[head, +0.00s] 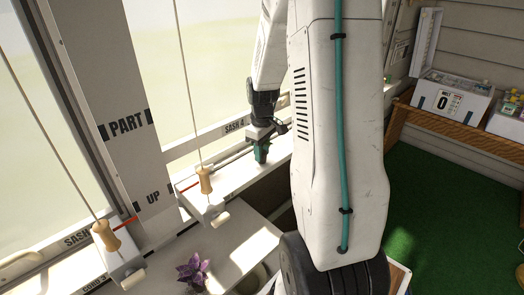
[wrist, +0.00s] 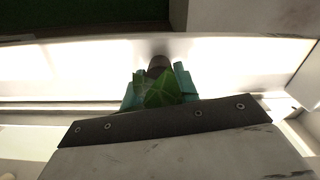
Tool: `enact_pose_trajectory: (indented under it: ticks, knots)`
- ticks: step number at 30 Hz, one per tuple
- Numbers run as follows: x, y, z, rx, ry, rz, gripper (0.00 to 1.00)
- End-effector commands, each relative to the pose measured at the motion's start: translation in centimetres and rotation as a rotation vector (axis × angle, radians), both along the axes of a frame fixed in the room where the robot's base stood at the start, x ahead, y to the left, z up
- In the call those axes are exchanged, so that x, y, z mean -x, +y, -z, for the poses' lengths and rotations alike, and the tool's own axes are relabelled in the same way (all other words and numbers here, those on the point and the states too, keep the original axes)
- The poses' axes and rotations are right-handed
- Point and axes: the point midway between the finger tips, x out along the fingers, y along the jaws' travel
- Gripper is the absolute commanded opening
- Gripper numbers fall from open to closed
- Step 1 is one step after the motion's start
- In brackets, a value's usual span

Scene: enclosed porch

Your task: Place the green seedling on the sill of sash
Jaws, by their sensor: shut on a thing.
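My gripper (head: 261,151) is low over the white sill (head: 232,172) below the window labelled SASH A (head: 234,125). In the wrist view its teal fingers (wrist: 160,88) are shut on the green seedling (wrist: 162,92). The seedling's bright leaves face the camera and a dark rounded part shows beyond them. The bright white sill lies behind it in that view. In the head view the seedling is small and mostly hidden by the fingers. I cannot tell whether it touches the sill.
Cords with wooden pulls (head: 205,180) hang in front of the windows; another pull (head: 106,235) is at the left. A purple plant (head: 192,272) stands on a lower white surface. A wooden shelf (head: 455,128) with boxes is at the right, above green flooring (head: 450,205).

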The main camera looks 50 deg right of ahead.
Motion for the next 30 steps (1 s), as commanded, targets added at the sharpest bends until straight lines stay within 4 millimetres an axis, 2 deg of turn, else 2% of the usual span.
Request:
enact_pose_trajectory:
  ticks: [5,6,7,8,16,20,30]
  knots:
    - [0.0,0.0,0.4,-0.001,0.001,0.0,0.18]
    - [0.0,0.0,0.3,-0.001,0.001,0.0,0.42]
    - [0.0,0.0,0.3,-0.001,0.001,0.0,0.5]
    - [0.0,0.0,0.3,-0.001,0.001,0.0,0.53]
    - [0.0,0.0,0.2,0.0,0.0,0.0,0.53]
    - [0.0,0.0,-0.8,0.002,-0.002,0.0,0.53]
    - [0.0,0.0,-7.8,0.003,-0.003,0.0,0.53]
